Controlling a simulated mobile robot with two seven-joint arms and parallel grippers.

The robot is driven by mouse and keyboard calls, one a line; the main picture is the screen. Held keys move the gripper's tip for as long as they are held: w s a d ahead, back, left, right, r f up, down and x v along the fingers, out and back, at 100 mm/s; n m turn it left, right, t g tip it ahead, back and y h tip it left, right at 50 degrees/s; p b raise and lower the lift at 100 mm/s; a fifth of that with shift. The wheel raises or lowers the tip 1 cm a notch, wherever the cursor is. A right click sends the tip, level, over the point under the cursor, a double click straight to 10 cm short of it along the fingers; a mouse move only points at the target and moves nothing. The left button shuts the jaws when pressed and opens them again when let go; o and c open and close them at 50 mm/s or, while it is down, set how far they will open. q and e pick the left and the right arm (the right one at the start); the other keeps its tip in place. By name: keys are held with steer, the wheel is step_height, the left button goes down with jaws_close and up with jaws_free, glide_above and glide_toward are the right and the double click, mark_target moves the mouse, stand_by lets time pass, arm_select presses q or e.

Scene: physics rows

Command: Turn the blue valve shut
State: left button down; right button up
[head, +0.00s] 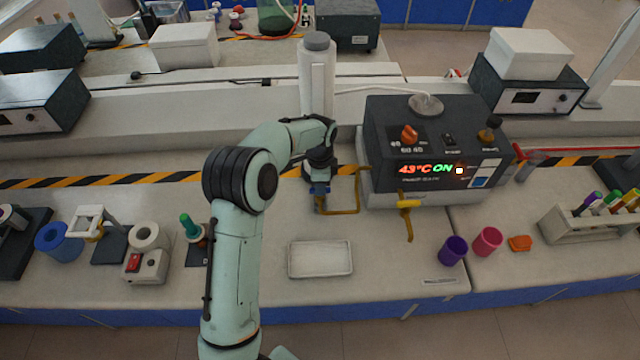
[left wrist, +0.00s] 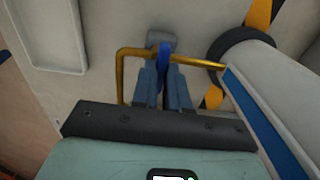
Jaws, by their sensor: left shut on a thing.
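The blue valve (left wrist: 165,56) shows in the left wrist view as a narrow blue handle on a brass pipe (left wrist: 120,72). My left gripper (left wrist: 164,80) is shut on it, one finger on each side. In the head view the left gripper (head: 319,184) reaches down at the bent brass pipe (head: 357,193), left of the dark heater unit (head: 385,135). Only a little blue of the valve shows there, and my gripper and wrist hide most of it. My right gripper is not in view.
A yellow valve (head: 409,204) sits on another pipe in front of the heater. A white bottle (head: 315,75) stands behind my wrist. A white tray (head: 320,260) lies in front, with purple (head: 453,251) and pink (head: 487,241) cups to the right.

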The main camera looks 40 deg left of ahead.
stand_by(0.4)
arm_select(q)
steer(key=c, duration=1.1)
jaws_free()
steer(key=shift+c, duration=0.2)
steer(key=shift+r, duration=0.1)
step_height(320, 180, up, 13)
steer(key=p, duration=0.1)
steer(key=shift+r, duration=0.15)
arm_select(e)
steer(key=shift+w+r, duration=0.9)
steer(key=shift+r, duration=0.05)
